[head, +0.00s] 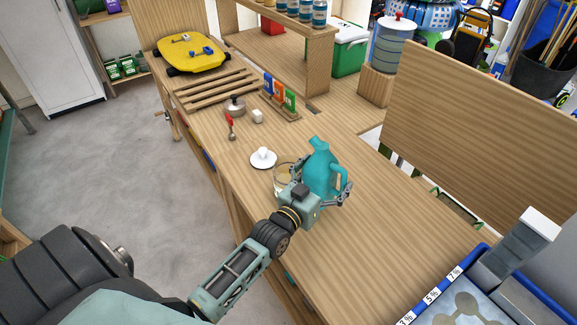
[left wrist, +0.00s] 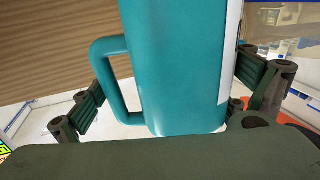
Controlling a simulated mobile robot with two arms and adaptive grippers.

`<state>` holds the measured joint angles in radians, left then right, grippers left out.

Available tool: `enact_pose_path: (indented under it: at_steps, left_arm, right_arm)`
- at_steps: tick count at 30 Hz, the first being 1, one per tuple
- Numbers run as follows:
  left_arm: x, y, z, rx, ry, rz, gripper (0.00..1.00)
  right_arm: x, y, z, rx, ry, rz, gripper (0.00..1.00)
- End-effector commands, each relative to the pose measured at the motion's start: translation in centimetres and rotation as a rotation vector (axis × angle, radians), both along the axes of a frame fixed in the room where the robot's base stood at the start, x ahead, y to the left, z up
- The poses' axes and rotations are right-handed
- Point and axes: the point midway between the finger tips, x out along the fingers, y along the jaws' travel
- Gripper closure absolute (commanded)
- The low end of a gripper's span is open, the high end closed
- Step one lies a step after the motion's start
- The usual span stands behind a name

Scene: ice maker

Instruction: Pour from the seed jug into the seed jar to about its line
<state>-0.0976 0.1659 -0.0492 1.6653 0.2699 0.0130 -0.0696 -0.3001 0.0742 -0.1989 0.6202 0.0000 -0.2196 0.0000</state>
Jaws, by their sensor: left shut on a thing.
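The teal seed jug (head: 320,166) stands near the middle of the workbench in the head view, roughly upright, its handle on the right. I cannot tell whether its base touches the bench. My left gripper (head: 323,187) is shut around the jug's body. In the left wrist view the jug (left wrist: 180,70) fills the middle, between the fingers (left wrist: 172,95), with a pale label at its right edge. The clear glass seed jar (head: 281,181) stands just left of the jug, partly hidden by my gripper. Its line and fill level cannot be made out. My right gripper is not in view.
A white knobbed lid (head: 263,158) lies on the bench left of the jar. Further back are a small pot (head: 235,106), a red-handled tool (head: 230,125), a white block (head: 257,117) and seed packets (head: 280,95). The bench right of the jug is clear.

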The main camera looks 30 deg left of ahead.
Motion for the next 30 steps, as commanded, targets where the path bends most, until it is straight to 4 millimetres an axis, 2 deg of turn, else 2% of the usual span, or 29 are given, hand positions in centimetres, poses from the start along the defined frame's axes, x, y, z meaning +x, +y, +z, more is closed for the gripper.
enact_pose_path:
  at_steps: [9, 10, 13, 19, 28, 30]
  left_arm:
    - [0.0, -0.2, -3.2, -0.146, 0.001, 0.001, 0.67]
    - [0.1, -0.2, -2.1, -0.161, 0.0, 0.001, 0.67]
    - [0.1, -0.1, -0.9, -0.212, 0.0, 0.002, 0.67]
    - [0.0, -0.1, -0.1, -0.312, 0.012, 0.001, 0.67]
    - [0.1, 0.2, -0.4, -0.463, 0.022, 0.0, 0.67]
    - [0.1, 0.4, 0.3, -0.497, 0.021, 0.002, 0.67]
  right_arm:
    - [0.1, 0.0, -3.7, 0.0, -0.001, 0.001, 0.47]
    - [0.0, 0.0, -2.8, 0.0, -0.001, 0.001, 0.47]
    - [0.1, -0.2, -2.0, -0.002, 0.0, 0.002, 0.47]
    - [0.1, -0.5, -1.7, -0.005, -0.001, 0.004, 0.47]
    - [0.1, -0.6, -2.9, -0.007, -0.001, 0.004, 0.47]
    - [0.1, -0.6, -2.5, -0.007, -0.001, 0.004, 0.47]
